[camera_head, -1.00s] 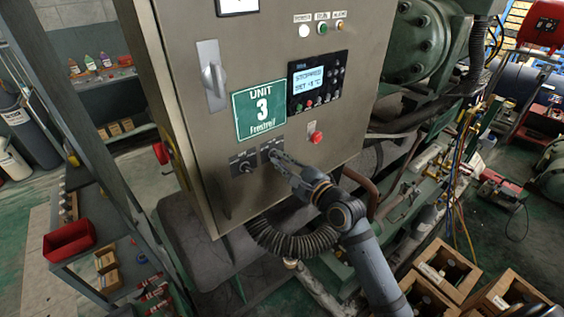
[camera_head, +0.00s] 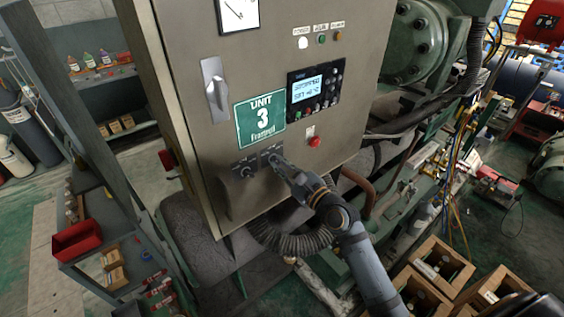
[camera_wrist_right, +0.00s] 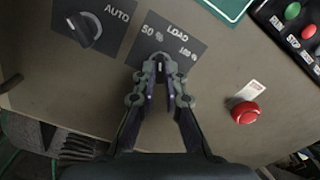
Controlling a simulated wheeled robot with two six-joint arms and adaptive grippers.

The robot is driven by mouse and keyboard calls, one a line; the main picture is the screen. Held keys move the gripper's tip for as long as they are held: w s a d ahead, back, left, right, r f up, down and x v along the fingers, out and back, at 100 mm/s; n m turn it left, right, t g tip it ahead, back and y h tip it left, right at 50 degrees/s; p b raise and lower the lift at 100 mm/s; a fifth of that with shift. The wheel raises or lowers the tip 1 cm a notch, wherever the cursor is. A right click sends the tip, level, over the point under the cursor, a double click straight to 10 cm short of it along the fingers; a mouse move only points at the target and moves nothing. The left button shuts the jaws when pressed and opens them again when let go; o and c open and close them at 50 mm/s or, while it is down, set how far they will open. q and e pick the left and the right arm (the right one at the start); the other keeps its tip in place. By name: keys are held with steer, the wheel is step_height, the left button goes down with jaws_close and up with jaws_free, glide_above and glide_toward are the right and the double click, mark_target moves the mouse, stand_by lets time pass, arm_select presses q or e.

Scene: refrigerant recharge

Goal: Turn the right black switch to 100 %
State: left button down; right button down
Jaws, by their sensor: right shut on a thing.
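The right black switch (camera_wrist_right: 160,68) sits on a dark plate (camera_wrist_right: 147,42) marked LOAD, with 50 % at its left and 100 % at its right. My right gripper (camera_wrist_right: 159,73) is shut on this switch, one finger on each side. The fingers hide much of the knob; it seems to stand about upright, between the two marks. In the head view, my right gripper (camera_head: 277,160) reaches the lower part of the grey cabinet. The left black switch (camera_wrist_right: 86,28), on a plate marked AUTO, is free and also shows in the head view (camera_head: 245,171). My left gripper is not in view.
A red push button (camera_wrist_right: 245,112) sits right of the gripper; it also shows in the head view (camera_head: 314,142). The green UNIT 3 sign (camera_head: 259,120) and a display panel (camera_head: 315,88) are above. A corrugated hose (camera_head: 290,240) runs below the cabinet.

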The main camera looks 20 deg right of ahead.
steer(key=shift+r+m+p, duration=0.1)
steer(key=shift+m+p, duration=0.3)
steer(key=shift+m, duration=0.3)
